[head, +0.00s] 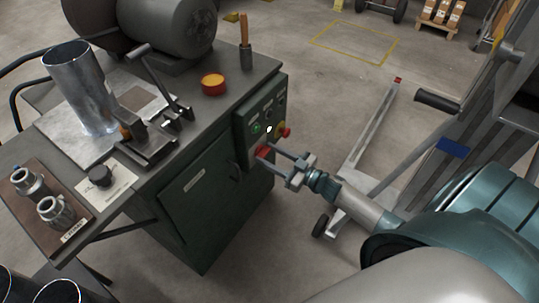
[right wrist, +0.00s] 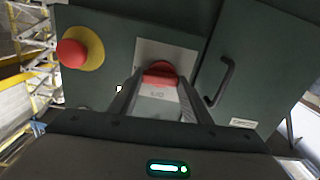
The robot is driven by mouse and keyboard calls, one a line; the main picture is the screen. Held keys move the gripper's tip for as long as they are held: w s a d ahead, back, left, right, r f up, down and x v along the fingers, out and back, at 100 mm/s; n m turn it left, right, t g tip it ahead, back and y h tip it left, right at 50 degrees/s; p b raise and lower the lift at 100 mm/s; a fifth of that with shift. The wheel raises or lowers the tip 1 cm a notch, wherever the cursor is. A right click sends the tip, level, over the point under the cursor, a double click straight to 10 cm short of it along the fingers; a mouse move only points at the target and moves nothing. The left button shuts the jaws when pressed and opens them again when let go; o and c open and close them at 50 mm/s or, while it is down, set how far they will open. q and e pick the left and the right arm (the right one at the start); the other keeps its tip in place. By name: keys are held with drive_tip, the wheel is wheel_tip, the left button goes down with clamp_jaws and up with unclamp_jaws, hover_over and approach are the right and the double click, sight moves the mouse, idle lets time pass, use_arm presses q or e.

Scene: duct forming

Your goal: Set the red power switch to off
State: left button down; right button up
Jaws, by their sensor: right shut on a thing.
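The red power switch (right wrist: 160,73) sits on a pale plate (right wrist: 181,54) on the dark green control panel, and in the head view the red switch (head: 262,151) shows low on the panel. My right gripper (right wrist: 158,88) is at the switch, with one finger on each side of its red handle, and is shut on it. In the head view my right gripper (head: 267,155) reaches the panel from the right. Marks on the plate below the handle are too small to read surely. My left gripper is not in view.
A red emergency button on a yellow ring (right wrist: 74,54) is beside the switch. A cabinet door handle (right wrist: 222,82) is on the other side. A metal cylinder (head: 74,88), a clamp tool (head: 149,137) and a red-yellow round container (head: 213,84) stand on the bench.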

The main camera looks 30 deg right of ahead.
drive_tip(key=n, duration=0.2)
drive_tip(key=shift+n, duration=0.3)
drive_tip(key=n, duration=0.3)
drive_tip(key=shift+a+n, duration=0.1)
drive_tip(key=shift+n, duration=0.2)
drive_tip(key=n, duration=0.2)
drive_tip(key=shift+s+n, duration=0.1)
drive_tip(key=shift+n, duration=0.3)
drive_tip(key=n, duration=0.2)
drive_tip(key=shift+a+f+n+b, duration=0.1)
drive_tip(key=shift+f+n+b, duration=0.05)
drive_tip(key=shift+n+b, duration=0.2)
drive_tip(key=n+b, duration=0.1)
drive_tip(key=n, duration=0.3)
drive_tip(key=shift+n, duration=0.45)
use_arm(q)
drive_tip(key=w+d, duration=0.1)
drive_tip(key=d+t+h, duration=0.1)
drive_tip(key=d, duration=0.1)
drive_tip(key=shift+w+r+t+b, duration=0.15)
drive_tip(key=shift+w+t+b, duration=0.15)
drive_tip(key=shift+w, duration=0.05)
use_arm(e)
drive_tip(key=shift+n, duration=0.3)
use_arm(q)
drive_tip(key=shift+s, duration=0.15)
